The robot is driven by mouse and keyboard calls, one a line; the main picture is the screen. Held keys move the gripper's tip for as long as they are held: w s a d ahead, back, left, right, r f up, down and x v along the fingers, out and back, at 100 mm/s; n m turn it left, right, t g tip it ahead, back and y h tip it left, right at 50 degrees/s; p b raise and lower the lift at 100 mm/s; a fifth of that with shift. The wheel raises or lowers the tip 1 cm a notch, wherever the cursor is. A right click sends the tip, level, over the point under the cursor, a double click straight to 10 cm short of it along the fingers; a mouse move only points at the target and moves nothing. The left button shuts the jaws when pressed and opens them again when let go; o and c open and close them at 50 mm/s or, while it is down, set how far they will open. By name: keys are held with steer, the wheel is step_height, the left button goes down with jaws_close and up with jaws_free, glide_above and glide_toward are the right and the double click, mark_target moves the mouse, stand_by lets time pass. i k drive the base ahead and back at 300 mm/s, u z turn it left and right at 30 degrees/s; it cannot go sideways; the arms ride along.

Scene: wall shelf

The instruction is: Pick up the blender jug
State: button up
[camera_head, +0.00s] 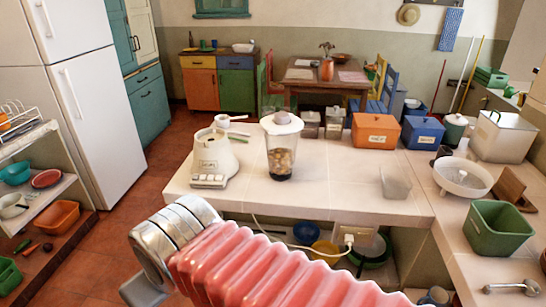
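The blender jug (281,158) stands upright on the pale tiled counter (330,193), left of its middle. It is clear, with a white lid on top, a dark bottom and brownish pieces inside. The cream blender base (214,157), with buttons on its front, stands just left of the jug, apart from it. My arm, with a pink ribbed sleeve and metal rings, crosses the lower foreground in front of the counter. I cannot make out my gripper's fingers in this view. Nothing of my arm touches the jug.
An orange box (375,130), a blue box (422,132) and glass jars (334,122) stand right of the jug, towards the back. A clear cup (396,182) and a white colander (462,177) are farther right. A cord hangs over the counter's front edge to a socket. The counter's front middle is clear.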

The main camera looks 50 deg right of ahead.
mark_target(281, 150)
steer(key=i, duration=0.9)
steer(key=z, duration=0.05)
